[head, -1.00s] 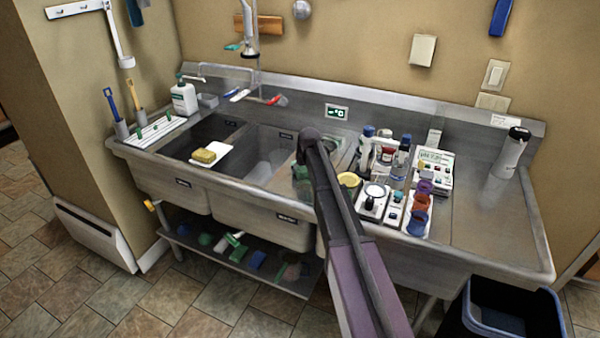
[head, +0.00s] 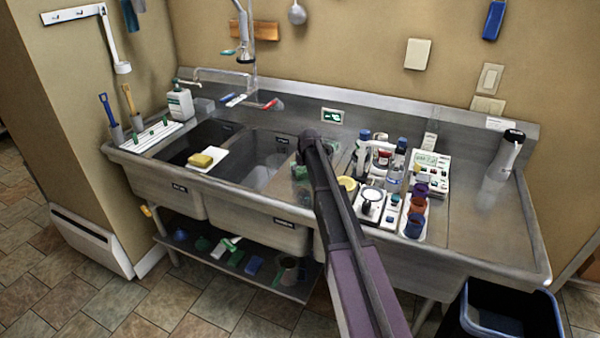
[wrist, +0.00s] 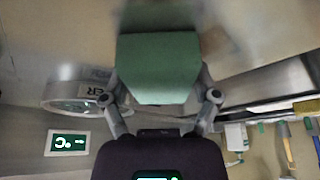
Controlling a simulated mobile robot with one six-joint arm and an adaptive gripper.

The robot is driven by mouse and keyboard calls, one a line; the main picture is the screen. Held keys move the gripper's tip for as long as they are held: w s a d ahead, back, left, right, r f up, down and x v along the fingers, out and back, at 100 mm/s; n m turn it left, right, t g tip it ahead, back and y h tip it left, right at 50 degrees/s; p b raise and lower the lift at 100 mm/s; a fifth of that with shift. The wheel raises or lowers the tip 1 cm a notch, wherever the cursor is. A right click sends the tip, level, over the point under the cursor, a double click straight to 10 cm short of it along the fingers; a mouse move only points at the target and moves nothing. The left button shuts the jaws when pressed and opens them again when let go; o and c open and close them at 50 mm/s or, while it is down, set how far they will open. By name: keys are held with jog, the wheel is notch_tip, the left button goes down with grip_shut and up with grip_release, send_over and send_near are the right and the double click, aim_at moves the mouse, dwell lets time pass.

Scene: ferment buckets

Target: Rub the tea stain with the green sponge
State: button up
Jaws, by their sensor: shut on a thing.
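The green sponge (wrist: 158,68) is in the middle of the wrist view, between the two fingers of my gripper (wrist: 158,85). The gripper is shut on it. A dim, darker patch (wrist: 155,16) shows on the metal just past the sponge; I cannot tell whether it is the tea stain or a reflection. In the head view my arm covers most of the gripper. A small green patch (head: 300,172) shows left of my arm over the steel counter; it may be the sponge. I cannot make out the tea stain there.
Bottles, a scale (head: 371,202) and a meter (head: 431,168) crowd the counter right of my arm. The far right counter is mostly clear. A dark bin (head: 508,318) stands at lower right.

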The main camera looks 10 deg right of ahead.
aim_at(291, 187)
jog(key=shift+w+d, duration=0.5)
jog(key=shift+w, duration=0.15)
jog(key=shift+s, duration=0.1)
dwell(0.3)
jog(key=shift+s+a, duration=1.05)
jog(key=shift+s, duration=0.3)
jog(key=shift+s, duration=0.15)
jog(key=shift+s+a, duration=1)
jog(key=shift+s, duration=0.2)
jog(key=shift+s+a+f, duration=0.1)
jog(key=shift+s+a, duration=0.4)
jog(key=shift+s, duration=0.25)
jog(key=shift+s+a, duration=0.5)
jog(key=shift+s, duration=0.2)
jog(key=shift+s+a, duration=0.1)
jog(key=shift+s, duration=0.1)
